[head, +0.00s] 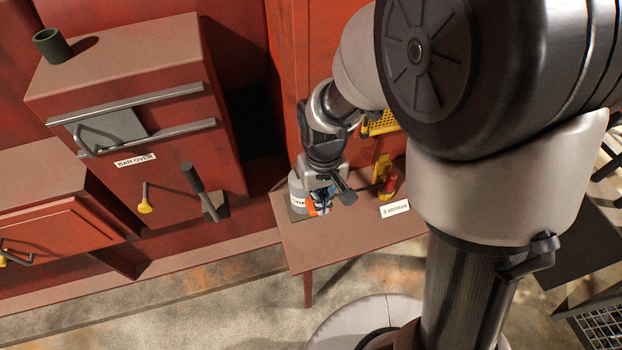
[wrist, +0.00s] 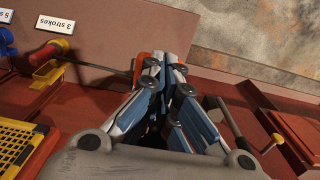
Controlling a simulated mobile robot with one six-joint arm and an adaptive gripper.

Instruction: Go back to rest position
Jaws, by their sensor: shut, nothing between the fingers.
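My gripper (head: 322,200) hangs over the left end of a small red table (head: 330,238) in the head view. In the wrist view its blue and grey fingers (wrist: 166,68) are together, with nothing seen held between them. A grey cylinder with a white label (head: 297,196) stands on the table just left of the gripper, partly hidden by it. An orange part (wrist: 139,70) shows beside the fingers in the wrist view; I cannot tell whether they touch.
A yellow and red lever device (head: 383,178) stands right of the gripper, behind a "3 strokes" label (head: 394,209). A yellow perforated guard (head: 380,122) is behind. A red "BAR OVER" cabinet (head: 190,90) with levers stands left. The floor (head: 220,300) in front is clear.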

